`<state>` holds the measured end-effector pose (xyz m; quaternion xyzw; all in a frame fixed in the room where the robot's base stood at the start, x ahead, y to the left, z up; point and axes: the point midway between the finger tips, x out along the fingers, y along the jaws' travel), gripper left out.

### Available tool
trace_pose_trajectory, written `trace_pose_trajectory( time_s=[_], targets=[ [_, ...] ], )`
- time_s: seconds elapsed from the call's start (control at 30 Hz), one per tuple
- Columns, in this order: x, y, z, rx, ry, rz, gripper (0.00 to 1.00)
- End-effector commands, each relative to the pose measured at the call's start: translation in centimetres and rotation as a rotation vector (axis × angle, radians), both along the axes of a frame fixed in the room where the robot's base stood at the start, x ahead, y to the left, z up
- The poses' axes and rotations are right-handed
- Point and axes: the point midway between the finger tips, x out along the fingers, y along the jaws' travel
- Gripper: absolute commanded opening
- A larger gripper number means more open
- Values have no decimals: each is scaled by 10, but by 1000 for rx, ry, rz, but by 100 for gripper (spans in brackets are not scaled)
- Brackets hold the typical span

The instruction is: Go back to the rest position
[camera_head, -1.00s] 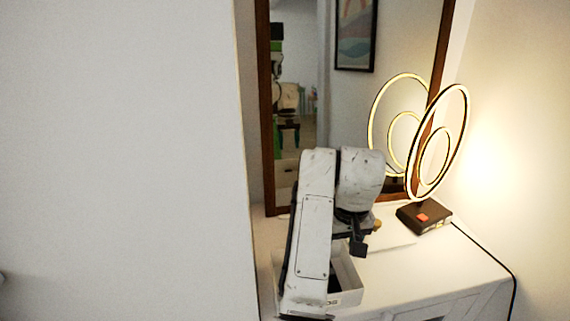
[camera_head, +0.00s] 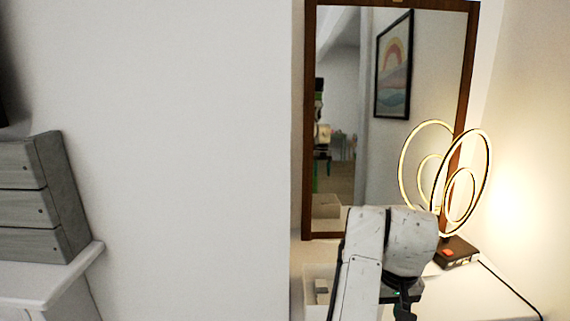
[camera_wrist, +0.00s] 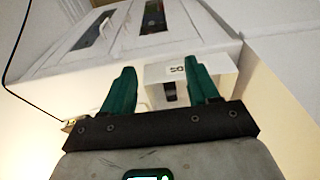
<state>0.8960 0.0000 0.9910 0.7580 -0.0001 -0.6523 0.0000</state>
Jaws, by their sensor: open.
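My gripper (camera_wrist: 159,66) is open and empty in the wrist view, its two green fingers spread apart. Beyond the fingers is a white box (camera_wrist: 215,72) with a small label and a dark slot or handle on its face. In the head view my gripper (camera_head: 405,300) is at the bottom edge, partly hidden by my white arm. The white cabinet top (camera_head: 455,290) is below it. An open white box (camera_head: 312,272) with a grey thing inside sits left of my arm.
A ring lamp (camera_head: 486,170) is lit on the cabinet, close to the right of my arm. A brown-framed mirror (camera_head: 311,130) stands behind. A plain white wall (camera_head: 200,150) fills the middle left.

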Motion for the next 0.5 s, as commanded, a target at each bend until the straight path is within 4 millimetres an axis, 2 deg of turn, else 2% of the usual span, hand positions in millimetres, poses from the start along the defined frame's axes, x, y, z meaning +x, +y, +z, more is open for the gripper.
trace_pose_trajectory(
  time_s=[0.37, 0.5],
  targets=[
    [-15, -32, -22, -52, -14, -36, 60],
    [-25, -50, -35, -82, -20, -55, 60]
  ],
)
